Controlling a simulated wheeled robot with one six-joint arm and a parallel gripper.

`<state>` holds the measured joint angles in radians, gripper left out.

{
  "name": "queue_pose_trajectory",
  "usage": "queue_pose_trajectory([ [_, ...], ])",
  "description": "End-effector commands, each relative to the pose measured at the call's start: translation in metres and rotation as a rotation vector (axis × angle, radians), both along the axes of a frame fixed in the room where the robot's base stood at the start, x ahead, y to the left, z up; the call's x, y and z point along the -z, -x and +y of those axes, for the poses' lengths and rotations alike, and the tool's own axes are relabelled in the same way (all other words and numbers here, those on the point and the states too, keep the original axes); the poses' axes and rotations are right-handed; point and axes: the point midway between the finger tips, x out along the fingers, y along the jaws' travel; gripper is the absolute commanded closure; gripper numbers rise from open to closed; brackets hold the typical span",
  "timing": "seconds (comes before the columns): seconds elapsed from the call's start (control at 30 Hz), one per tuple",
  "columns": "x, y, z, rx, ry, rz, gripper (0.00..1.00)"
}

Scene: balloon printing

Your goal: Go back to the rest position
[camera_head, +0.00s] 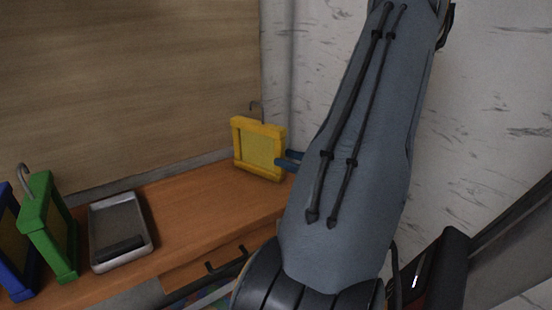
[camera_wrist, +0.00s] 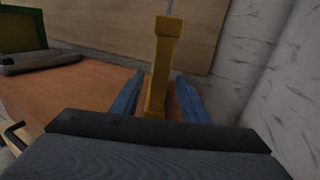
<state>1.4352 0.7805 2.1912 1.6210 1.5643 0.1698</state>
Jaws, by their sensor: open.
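My gripper (camera_wrist: 158,97) is open, with one blue finger on each side of the near upright edge of a yellow frame (camera_wrist: 160,65). Gaps show between the fingers and the frame, so it is not gripped. In the head view the yellow frame (camera_head: 260,148) stands upright at the right end of the wooden table, with a metal hook on top. My gripper's blue fingers (camera_head: 291,159) show at its right edge; my grey arm hides the rest of the gripper.
A grey tray (camera_head: 119,232) lies on the wooden table (camera_head: 200,215), beside a green frame (camera_head: 50,227) and a blue frame (camera_head: 14,245) at the left. The tabletop between tray and yellow frame is clear. Walls stand close behind and to the right.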

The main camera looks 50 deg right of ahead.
Motion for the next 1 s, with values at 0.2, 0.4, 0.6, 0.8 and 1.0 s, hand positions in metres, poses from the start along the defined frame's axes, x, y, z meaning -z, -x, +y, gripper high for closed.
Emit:
queue_pose_trajectory([
  [0.2, -0.0004, 0.0121, -0.0009, 0.000, 0.001, 0.000, 0.60],
  [0.4, -0.0005, 0.0124, -0.0008, -0.001, 0.000, 0.000, 0.60],
  [0.6, -0.0004, 0.0123, -0.0008, -0.001, 0.000, 0.000, 0.60],
  [0.8, -0.0004, 0.0122, -0.0008, 0.000, 0.000, 0.000, 0.60],
  [1.0, -0.0004, 0.0131, -0.0015, 0.002, 0.000, 0.000, 0.60],
])
